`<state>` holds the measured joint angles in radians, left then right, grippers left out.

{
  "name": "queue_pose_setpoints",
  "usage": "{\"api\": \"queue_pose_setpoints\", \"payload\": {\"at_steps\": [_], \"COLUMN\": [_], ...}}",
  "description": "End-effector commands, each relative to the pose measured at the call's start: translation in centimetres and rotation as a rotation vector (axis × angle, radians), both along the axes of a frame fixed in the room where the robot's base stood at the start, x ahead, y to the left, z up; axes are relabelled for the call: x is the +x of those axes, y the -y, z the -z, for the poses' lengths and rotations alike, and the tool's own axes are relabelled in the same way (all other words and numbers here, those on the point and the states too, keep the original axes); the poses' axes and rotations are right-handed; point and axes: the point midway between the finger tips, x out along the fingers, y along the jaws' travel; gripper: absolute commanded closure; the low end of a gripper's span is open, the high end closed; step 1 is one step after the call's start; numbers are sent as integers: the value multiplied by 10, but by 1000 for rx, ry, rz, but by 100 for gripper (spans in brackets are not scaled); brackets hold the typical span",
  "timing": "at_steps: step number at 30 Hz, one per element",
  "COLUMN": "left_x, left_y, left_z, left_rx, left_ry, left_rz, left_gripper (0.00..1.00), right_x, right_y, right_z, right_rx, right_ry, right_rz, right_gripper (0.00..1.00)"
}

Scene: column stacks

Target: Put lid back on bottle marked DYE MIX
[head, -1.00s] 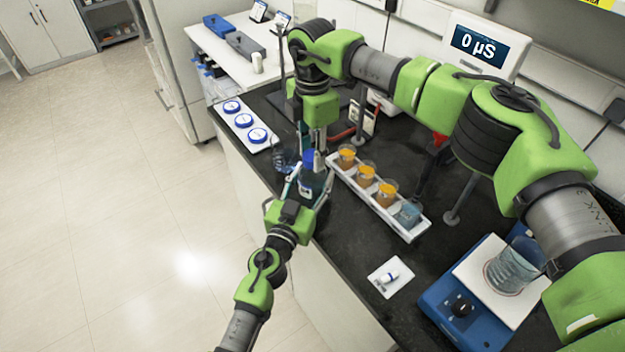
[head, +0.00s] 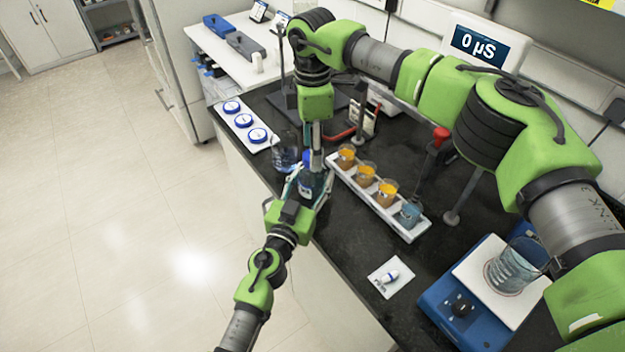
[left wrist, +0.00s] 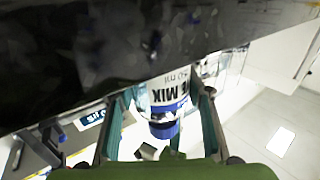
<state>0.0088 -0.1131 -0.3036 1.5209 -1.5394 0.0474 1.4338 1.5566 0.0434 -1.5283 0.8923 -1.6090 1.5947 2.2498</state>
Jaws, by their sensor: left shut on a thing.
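The bottle marked DYE MIX (left wrist: 170,92) is in my left gripper. Its label shows "E MIX" in the left wrist view, with a blue part below the label. In the head view my left gripper (head: 308,192) is shut around the bottle at the counter's front edge. A blue lid-like piece (head: 307,158) shows at the bottle's top. My right gripper (head: 316,150) points down from above, its fingers close to that blue piece. Whether they hold it or are apart from it is too small to tell.
A white rack (head: 420,230) with several cups of orange and blue liquid stands just right of the bottle. A clear bluish vessel (head: 284,155) is close on the left. A tray (head: 222,113) holds blue-ringed round items. A blue scale (head: 445,308) bears a beaker (head: 512,268).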

Motion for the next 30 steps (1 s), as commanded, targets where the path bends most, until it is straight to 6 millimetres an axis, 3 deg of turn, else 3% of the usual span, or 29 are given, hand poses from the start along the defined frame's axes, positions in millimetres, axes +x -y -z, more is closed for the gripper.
{"api": "queue_pose_setpoints", "payload": {"at_steps": [6,13,18,27,28,30], "left_x": [0,0,0,0,0,0], "left_y": [0,0,0,0,0,0], "left_z": [1,1,1,1,1,1], "left_rx": [1,1,1,1,1,0], "left_ry": [-2,-2,-2,-2,-2,-1], "left_rz": [0,0,0,0,0,0], "left_gripper": [100,100,100,100,46,34], "right_x": [1,1,0,0,0,0], "right_y": [0,-1,0,0,0,0], "right_z": [-49,-89,-101,-103,-103,-103], "right_rx": [2,1,0,1,1,1], "right_ry": [5,3,0,0,0,0], "right_rz": [1,0,1,0,0,1], "right_gripper": [50,50,50,50,50,50]}}
